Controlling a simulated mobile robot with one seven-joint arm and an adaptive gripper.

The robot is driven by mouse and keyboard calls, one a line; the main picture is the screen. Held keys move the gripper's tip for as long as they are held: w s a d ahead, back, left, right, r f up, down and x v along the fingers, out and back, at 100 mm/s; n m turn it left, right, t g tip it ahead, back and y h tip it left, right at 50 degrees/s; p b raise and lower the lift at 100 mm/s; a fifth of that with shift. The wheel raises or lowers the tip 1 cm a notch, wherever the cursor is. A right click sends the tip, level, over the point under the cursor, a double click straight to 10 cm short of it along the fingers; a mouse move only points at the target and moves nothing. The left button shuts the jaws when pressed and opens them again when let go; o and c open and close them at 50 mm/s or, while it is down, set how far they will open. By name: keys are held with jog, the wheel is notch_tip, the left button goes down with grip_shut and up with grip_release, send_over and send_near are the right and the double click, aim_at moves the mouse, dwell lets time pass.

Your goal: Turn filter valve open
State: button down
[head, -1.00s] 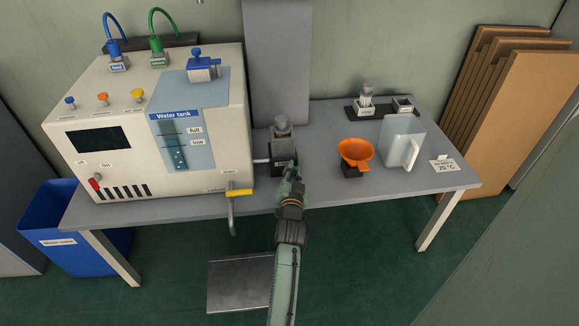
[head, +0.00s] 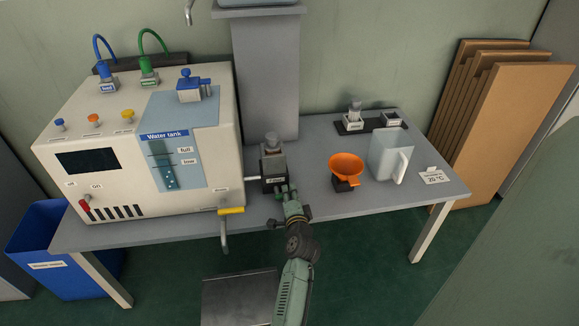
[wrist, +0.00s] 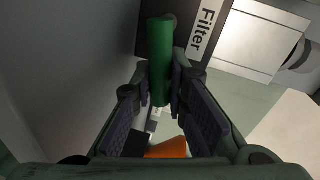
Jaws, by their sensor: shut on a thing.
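The filter (head: 273,168) is a dark block with a clear top, standing on the table just right of the white water tank machine (head: 140,150). In the wrist view its dark body (wrist: 150,40) carries a white "Filter" label (wrist: 203,32). A green bar-shaped valve handle (wrist: 160,62) sticks out from it towards my wrist. My gripper (head: 286,192) is at the front of the filter. In the wrist view my gripper (wrist: 161,88) has its fingers on either side of the green handle, shut on it. The handle is too small to judge in the head view.
An orange funnel (head: 346,167) and a clear jug (head: 390,155) stand to the right on the grey table (head: 310,210). A yellow-handled drain tap (head: 230,211) projects from the machine's front, left of my arm. A grey column (head: 265,80) rises behind the filter.

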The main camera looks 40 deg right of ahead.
jog(key=shift+f+m, duration=0.2)
jog(key=shift+m, duration=0.2)
dwell(0.3)
jog(key=c, duration=1.6)
grip_release()
jog(key=shift+s, duration=0.15)
jog(key=shift+v, duration=3.95)
